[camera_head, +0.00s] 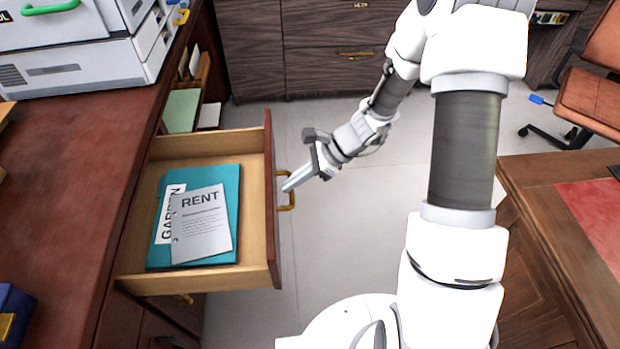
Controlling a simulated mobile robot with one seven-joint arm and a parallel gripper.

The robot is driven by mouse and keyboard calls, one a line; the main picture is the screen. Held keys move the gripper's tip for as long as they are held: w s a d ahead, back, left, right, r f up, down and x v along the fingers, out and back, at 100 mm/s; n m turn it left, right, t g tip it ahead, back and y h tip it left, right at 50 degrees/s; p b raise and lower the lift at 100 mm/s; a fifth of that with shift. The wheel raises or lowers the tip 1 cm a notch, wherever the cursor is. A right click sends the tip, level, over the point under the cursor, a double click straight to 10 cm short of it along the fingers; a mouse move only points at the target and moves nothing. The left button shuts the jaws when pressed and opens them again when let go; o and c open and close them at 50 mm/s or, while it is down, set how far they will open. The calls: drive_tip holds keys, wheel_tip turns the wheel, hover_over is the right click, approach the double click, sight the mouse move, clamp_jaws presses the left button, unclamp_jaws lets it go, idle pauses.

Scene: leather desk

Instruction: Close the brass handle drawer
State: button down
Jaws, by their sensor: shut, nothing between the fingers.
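The drawer (258,240) is pulled out from the desk on the left, its wooden front facing right. A brass handle (289,203) is on that front. Inside lie a teal folder (226,178), a sheet headed RENT (202,228) and a partly covered sheet reading GARDEN (165,225). My gripper (286,187) is shut and empty, its fingertips at the upper part of the handle. I cannot tell whether they touch it.
The red-brown desktop (90,150) runs along the left, with a grey-white machine (80,65) on it. A second desk (540,210) and a brown chair (595,90) stand at right. Dark cabinets (330,50) are at the back. The pale floor (330,240) right of the drawer is clear.

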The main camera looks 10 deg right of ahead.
drive_tip(key=shift+a, duration=0.65)
drive_tip(key=w+a+p, duration=0.1)
drive_tip(key=a+p, duration=0.1)
drive_tip(key=a, duration=3.1)
drive_tip(key=shift+a+r, duration=0.15)
